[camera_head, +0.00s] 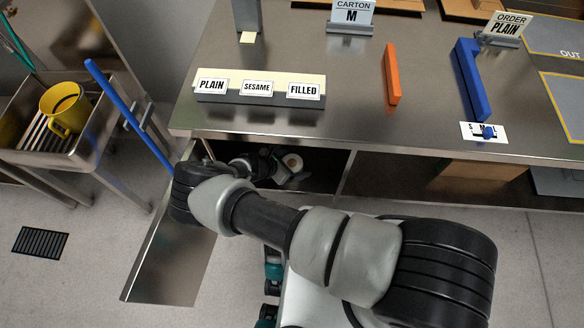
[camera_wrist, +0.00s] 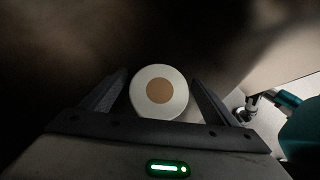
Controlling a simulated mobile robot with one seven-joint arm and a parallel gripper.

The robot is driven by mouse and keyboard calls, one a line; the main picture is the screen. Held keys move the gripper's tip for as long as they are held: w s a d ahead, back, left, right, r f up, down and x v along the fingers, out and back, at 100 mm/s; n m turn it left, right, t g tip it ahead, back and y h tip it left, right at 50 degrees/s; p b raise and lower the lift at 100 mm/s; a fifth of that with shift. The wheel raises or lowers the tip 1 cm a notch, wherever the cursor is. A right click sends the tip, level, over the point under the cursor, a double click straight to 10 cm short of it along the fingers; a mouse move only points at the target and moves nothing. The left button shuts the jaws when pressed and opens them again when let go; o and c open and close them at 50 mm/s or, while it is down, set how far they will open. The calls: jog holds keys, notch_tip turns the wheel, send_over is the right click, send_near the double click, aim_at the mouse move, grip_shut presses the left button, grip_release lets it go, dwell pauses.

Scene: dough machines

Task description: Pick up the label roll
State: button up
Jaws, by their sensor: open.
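The label roll (camera_wrist: 147,77) is white with a tan round core, seen end-on in the wrist view. It lies between the two fingers of my gripper (camera_wrist: 160,80), which is open, with a narrow gap visible at each side. In the head view the label roll (camera_head: 297,158) is small and pale, inside the dark open space under the steel counter. My gripper (camera_head: 279,162) is beside it there, partly hidden by my arm. I cannot tell what surface the roll rests on.
The steel counter (camera_head: 350,125) overhangs the open space (camera_head: 322,178). A steel panel (camera_head: 170,265) stands out at its left. A blue bar (camera_head: 128,115) slants near the left corner. A cart with a yellow jug (camera_head: 65,108) stands further left. The compartment interior is dark.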

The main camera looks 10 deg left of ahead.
jog(key=x, duration=0.2)
jog(key=shift+w+d+f, duration=0.15)
jog(key=shift+w+f, duration=0.05)
jog(key=shift+f, duration=0.05)
jog(key=c, duration=1.4)
jog(key=shift+o, duration=0.2)
jog(key=shift+r, duration=0.1)
